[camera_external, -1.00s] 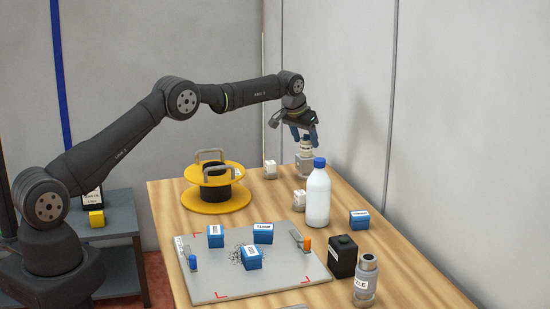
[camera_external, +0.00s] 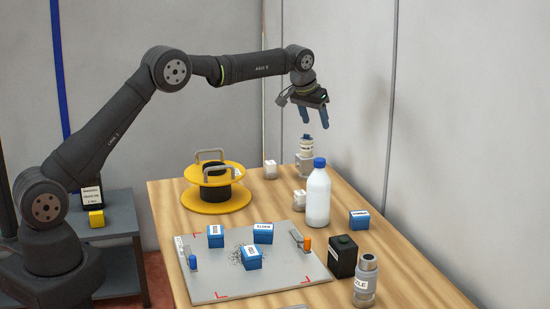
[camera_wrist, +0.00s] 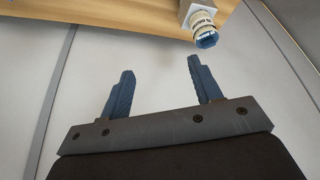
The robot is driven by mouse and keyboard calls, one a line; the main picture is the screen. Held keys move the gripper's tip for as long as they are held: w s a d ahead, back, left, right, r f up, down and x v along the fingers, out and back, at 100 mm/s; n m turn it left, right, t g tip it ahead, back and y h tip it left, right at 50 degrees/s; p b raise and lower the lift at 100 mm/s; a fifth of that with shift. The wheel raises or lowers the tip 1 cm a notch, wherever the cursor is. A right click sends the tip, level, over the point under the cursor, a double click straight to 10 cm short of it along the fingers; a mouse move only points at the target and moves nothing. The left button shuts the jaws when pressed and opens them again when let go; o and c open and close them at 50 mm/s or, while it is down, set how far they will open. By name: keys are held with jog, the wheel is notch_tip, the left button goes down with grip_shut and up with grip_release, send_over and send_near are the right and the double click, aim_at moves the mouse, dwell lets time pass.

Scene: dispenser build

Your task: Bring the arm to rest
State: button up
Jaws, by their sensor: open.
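My gripper (camera_external: 317,120) is open and empty, raised above the far end of the table. Its two blue fingers point down and stand apart. In the wrist view my gripper (camera_wrist: 157,80) shows nothing between its fingers. A white and grey cylinder with a blue top (camera_external: 306,150) stands upright in a grey block below my gripper, apart from it. The same cylinder (camera_wrist: 203,26) shows at the top of the wrist view.
The wooden table (camera_external: 165,205) holds a yellow spool (camera_external: 216,170), a white bottle (camera_external: 317,198), a black box (camera_external: 342,257), a grey cylinder (camera_external: 366,283) and a grey board (camera_external: 215,287) with blue boxes. A wall (camera_external: 475,150) stands at the right. The air around my gripper is clear.

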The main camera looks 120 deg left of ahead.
jog(key=w+f+m, duration=0.1)
jog(key=f, duration=0.5)
jog(key=w+d+f+m+t, duration=0.1)
jog(key=f+m, duration=0.1)
jog(key=f, duration=0.4)
jog(key=w+d+f+m+h, duration=0.1)
jog(key=f, duration=0.5)
jog(key=shift+w+d+m+t, duration=0.1)
jog(key=shift+w+m+t, duration=0.15)
jog(key=shift+m+t, duration=0.05)
jog(key=shift+s+d+r, duration=0.1)
jog(key=shift+r, duration=0.3)
